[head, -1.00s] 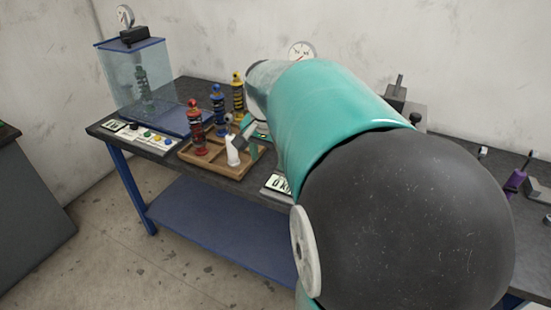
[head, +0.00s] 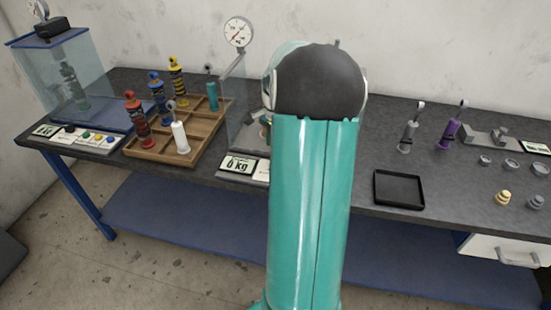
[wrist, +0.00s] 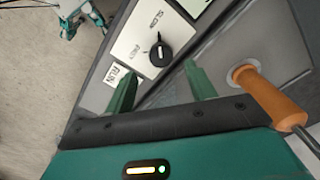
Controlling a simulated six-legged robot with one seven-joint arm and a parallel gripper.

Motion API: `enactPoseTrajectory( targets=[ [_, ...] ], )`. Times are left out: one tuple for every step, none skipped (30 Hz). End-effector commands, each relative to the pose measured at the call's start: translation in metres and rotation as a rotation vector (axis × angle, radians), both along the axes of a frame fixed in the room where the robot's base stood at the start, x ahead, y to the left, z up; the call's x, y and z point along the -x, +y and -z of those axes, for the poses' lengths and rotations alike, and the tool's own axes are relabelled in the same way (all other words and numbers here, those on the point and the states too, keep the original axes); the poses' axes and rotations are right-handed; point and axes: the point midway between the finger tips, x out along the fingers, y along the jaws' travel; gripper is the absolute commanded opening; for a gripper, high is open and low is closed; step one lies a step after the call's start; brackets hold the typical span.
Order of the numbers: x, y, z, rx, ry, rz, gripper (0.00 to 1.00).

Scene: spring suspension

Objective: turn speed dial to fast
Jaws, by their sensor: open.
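The dial's thin pointer aims toward the top of the picture, near the SLOW lettering. My gripper (wrist: 160,84) is open, with one green finger on each side and nothing between them. The dial appears above the gap between the fingers, apart from both. In the head view my own arm hides the gripper and the dial.
An orange handle (wrist: 270,95) stands close to the right finger in the wrist view. A 0 kg display (head: 239,165) is left of my arm. A wooden tray (head: 205,128) holds shock absorbers. A black tray (head: 399,189) lies to the right.

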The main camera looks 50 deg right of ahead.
Motion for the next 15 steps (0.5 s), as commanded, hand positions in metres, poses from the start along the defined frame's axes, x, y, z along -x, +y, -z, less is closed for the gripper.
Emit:
enactPoseTrajectory(
  targets=[
    [0.000, 0.001, 0.011, -0.005, 0.002, 0.000, 0.55],
    [0.000, 0.001, 0.017, -0.004, 0.001, 0.000, 0.55],
    [0.000, 0.001, 0.025, -0.004, 0.003, -0.001, 0.55],
    [-0.001, 0.001, 0.030, -0.003, 0.001, -0.001, 0.55],
    [-0.001, 0.001, 0.035, -0.003, 0.001, -0.001, 0.55],
    [-0.001, 0.001, 0.042, -0.005, 0.002, -0.001, 0.55],
    [-0.002, 0.001, 0.046, -0.003, 0.001, 0.000, 0.55],
    [-0.002, 0.001, 0.049, -0.002, 0.001, 0.000, 0.55],
    [-0.002, 0.001, 0.053, -0.002, 0.001, -0.001, 0.55],
    [-0.002, 0.001, 0.056, -0.001, 0.001, -0.001, 0.55],
    [-0.002, 0.001, 0.058, -0.001, 0.001, -0.001, 0.55],
    [-0.002, 0.001, 0.060, -0.001, 0.000, -0.001, 0.55],
    [-0.002, 0.001, 0.061, -0.001, 0.000, -0.001, 0.55],
    [-0.002, 0.001, 0.062, -0.001, 0.000, -0.001, 0.55],
    [-0.002, 0.001, 0.062, -0.001, 0.000, -0.001, 0.55]
  ],
)
